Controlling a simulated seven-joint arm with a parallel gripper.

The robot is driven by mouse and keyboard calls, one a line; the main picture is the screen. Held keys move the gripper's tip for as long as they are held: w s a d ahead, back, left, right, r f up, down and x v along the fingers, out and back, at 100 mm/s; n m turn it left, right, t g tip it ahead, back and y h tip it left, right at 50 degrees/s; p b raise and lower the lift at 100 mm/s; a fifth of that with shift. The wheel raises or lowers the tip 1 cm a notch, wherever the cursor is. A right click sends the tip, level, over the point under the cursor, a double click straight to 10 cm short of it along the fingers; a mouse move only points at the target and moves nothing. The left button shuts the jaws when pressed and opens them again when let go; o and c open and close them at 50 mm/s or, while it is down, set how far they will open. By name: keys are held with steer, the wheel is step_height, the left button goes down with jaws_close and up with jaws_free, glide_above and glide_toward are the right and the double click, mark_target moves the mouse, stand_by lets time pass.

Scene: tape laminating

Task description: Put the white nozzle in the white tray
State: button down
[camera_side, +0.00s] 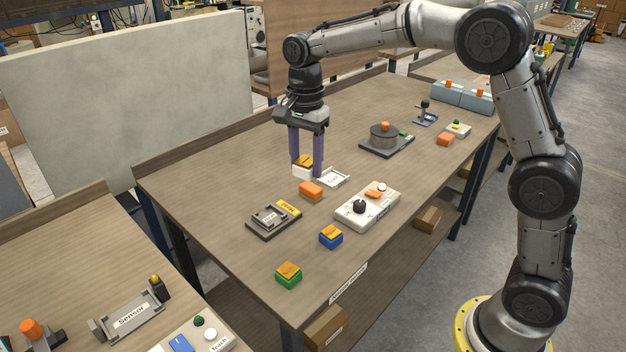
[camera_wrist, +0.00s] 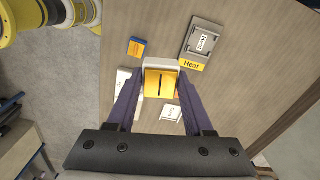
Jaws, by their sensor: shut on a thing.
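The white nozzle is a white block with a yellow-orange top (camera_side: 304,162), and the top shows a dark slot in the wrist view (camera_wrist: 160,84). My gripper (camera_side: 307,170) has its two purple fingers shut on the nozzle's sides. The nozzle looks upright and larger than the similar blocks in the wrist view, so it appears held above the table. The white tray (camera_side: 334,179) is a small, shallow, labelled tray lying just right of the nozzle in the side view. It also shows below the nozzle in the wrist view (camera_wrist: 171,113). The tray looks empty, though partly hidden there.
An orange block (camera_side: 311,190) lies close in front of the gripper. A white control box (camera_side: 361,212), a grey "Heat" fixture (camera_side: 262,222), a blue block (camera_side: 331,239) and a green block (camera_side: 288,278) stand nearer. A round grey device (camera_side: 384,137) stands farther right. The table's left-back area is clear.

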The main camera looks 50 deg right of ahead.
steer(key=w+d+f, duration=0.2)
steer(key=w+d, duration=0.7)
steer(key=d, duration=0.3)
steer(key=w+d+f+m, duration=0.1)
steer(key=d+f+m, duration=0.1)
steer(key=d+f, duration=0.6)
steer(key=shift+d+f, duration=0.25)
steer(key=shift+f, duration=0.8)
steer(key=shift+d+f, duration=0.3)
steer(key=shift+f, duration=0.7)
steer(key=shift+d+f, duration=0.25)
steer(key=shift+f, duration=0.8)
steer(key=shift+f, duration=0.2)
steer(key=shift+c, duration=1)
jaws_free()
steer(key=shift+f, duration=0.1)
step_height(320, 180, up, 14)
